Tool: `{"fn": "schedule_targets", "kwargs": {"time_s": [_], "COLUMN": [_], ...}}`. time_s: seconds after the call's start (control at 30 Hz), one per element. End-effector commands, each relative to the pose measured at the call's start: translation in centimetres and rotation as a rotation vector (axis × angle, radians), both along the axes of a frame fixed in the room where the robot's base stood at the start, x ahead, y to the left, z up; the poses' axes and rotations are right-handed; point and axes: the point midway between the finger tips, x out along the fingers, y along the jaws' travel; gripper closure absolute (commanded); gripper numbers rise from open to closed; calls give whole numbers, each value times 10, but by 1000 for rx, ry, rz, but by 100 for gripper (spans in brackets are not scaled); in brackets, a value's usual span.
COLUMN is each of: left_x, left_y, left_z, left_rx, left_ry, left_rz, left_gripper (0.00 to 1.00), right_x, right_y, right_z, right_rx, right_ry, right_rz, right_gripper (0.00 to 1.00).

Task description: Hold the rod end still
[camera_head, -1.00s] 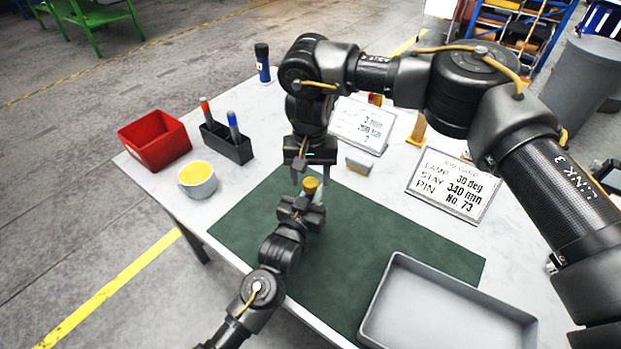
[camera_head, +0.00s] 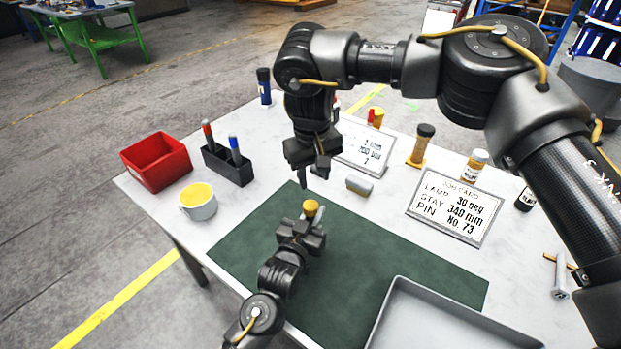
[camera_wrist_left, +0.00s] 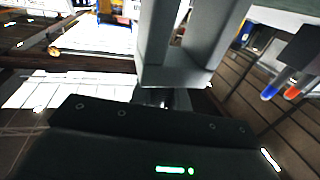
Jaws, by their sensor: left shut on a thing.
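My left gripper (camera_head: 309,224) is low over the green mat, shut on a small part with a rounded yellow top (camera_head: 310,208), apparently the rod end. The yellow top stands up between its fingers; the lower portion is hidden by the gripper. In the left wrist view the grey fingers (camera_wrist_left: 180,70) fill the upper middle, and the held part cannot be made out. My right gripper (camera_head: 312,178) points down above and behind the yellow top, apart from it.
The green mat (camera_head: 380,262) is mostly clear. A grey tray (camera_head: 440,310) stands front right. The red bin (camera_head: 156,160), pen holder (camera_head: 228,168) and yellow-filled cup (camera_head: 198,203) stand left. The job card (camera_head: 455,207), small bottles and another card (camera_head: 365,147) stand behind and right.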

Motion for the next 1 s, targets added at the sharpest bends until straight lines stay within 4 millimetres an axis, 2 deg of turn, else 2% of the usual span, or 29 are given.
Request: {"fn": "schedule_targets", "kwargs": {"time_s": [0.43,1.0], "left_x": [0,0], "left_y": [0,0], "left_z": [2,2], "left_rx": [-2,-2], "left_ry": [-3,-3], "left_rz": [0,0], "left_gripper": [100,100], "right_x": [0,-9], "right_y": [-1,3], "right_z": [9,5], "right_rx": [-94,-141], "right_ry": [49,97], "right_rz": [1186,2707], "right_gripper": [60,60]}}
